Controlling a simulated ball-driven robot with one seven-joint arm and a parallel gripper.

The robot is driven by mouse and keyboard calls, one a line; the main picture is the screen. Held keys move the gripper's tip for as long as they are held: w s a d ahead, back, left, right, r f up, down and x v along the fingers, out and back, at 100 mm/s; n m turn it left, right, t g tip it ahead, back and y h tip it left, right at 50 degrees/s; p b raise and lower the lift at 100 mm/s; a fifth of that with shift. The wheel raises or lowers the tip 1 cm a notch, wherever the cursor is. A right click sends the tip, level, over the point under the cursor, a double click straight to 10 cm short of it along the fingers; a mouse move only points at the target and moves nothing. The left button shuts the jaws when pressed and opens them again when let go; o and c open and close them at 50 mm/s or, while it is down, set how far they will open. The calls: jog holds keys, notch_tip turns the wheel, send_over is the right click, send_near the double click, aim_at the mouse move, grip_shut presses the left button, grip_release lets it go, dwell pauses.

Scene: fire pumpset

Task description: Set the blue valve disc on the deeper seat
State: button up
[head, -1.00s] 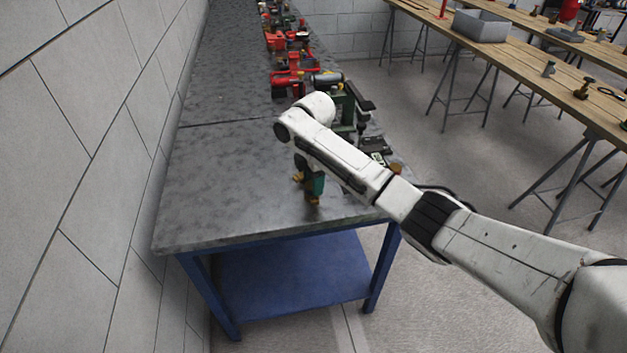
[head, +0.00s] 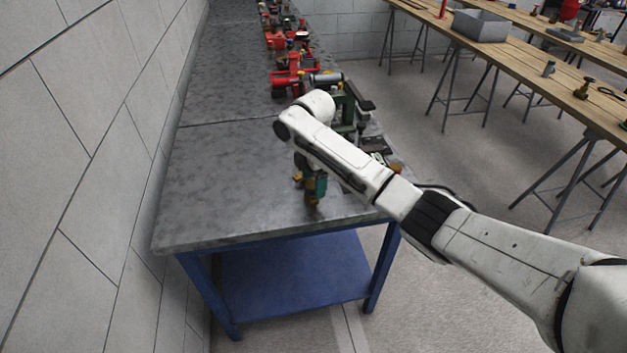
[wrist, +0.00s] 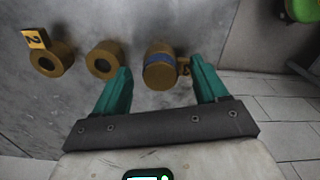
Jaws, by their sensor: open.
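In the wrist view, a brass cylinder with a blue band (wrist: 160,58), which looks like the blue valve disc, stands on the grey bench top. My gripper (wrist: 160,69) is open, with one teal finger on each side of it and gaps showing. To the left are two brass rings with dark holes, a middle one (wrist: 104,60) and a left one (wrist: 52,59) with a yellow tag marked 2 (wrist: 35,38). I cannot tell which hole is deeper. In the head view my gripper (head: 317,187) is low over the bench's near end.
The grey bench (head: 220,190) is clear on its left side, along the block wall (head: 90,150). Red pump parts (head: 293,78) and a green machine (head: 347,112) stand farther back. A wooden table (head: 520,50) is across the aisle.

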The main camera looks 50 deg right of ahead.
notch_tip(320, 180, up, 10)
jog(key=shift+r, duration=0.2)
dwell(0.7)
jog(key=s+a+f+m+t+y, duration=0.1)
jog(key=s+a+f+m, duration=0.25)
jog(key=a+f, duration=0.55)
jog(key=s+a+f+m+t+y, duration=0.15)
jog(key=s+a+f, duration=0.35)
jog(key=a, duration=0.8)
jog(key=s+a+f+m, duration=0.1)
jog(key=s+f+m, duration=0.2)
jog(key=s, duration=0.4)
jog(key=s+f+m, duration=0.2)
jog(key=s+m, duration=0.1)
jog(key=s, duration=0.4)
jog(key=s+d+m+g+h, duration=0.1)
jog(key=s+d, duration=0.4)
jog(key=s, duration=0.7)
jog(key=m+h, duration=0.1)
jog(key=m, duration=0.1)
jog(key=shift+m+h, duration=0.3)
jog(key=shift+h, duration=0.05)
